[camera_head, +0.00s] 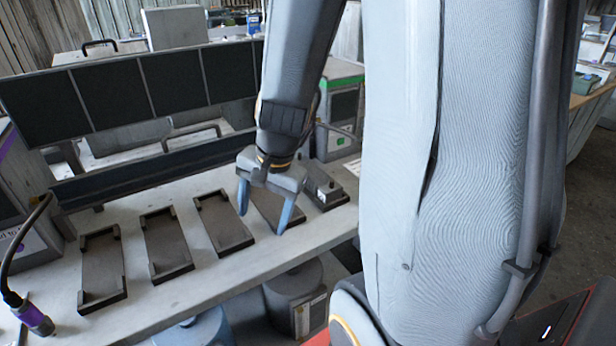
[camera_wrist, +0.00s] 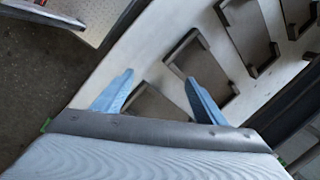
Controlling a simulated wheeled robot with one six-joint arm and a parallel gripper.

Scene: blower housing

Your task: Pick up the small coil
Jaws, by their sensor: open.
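I cannot make out a clear coil. A small dark block with a silvery top (camera_head: 322,188) sits at the right end of the row of dark trays on the bench; it may be the coil, but it is too small to tell. My gripper (camera_head: 264,208) has its two blue fingers spread and points down over the second tray from the right, left of that block. In the wrist view my gripper (camera_wrist: 159,77) is open with nothing between its fingers. A dark tray (camera_wrist: 157,104) shows beyond and between them, partly hidden by the gripper body.
Several flat dark trays, such as the leftmost one (camera_head: 102,268), lie in a row on the pale bench (camera_head: 190,290). Dark panels (camera_head: 140,90) stand behind. A purple-and-black tool (camera_head: 36,319) on a cable is at the lower left. A bin (camera_head: 297,297) stands below the bench.

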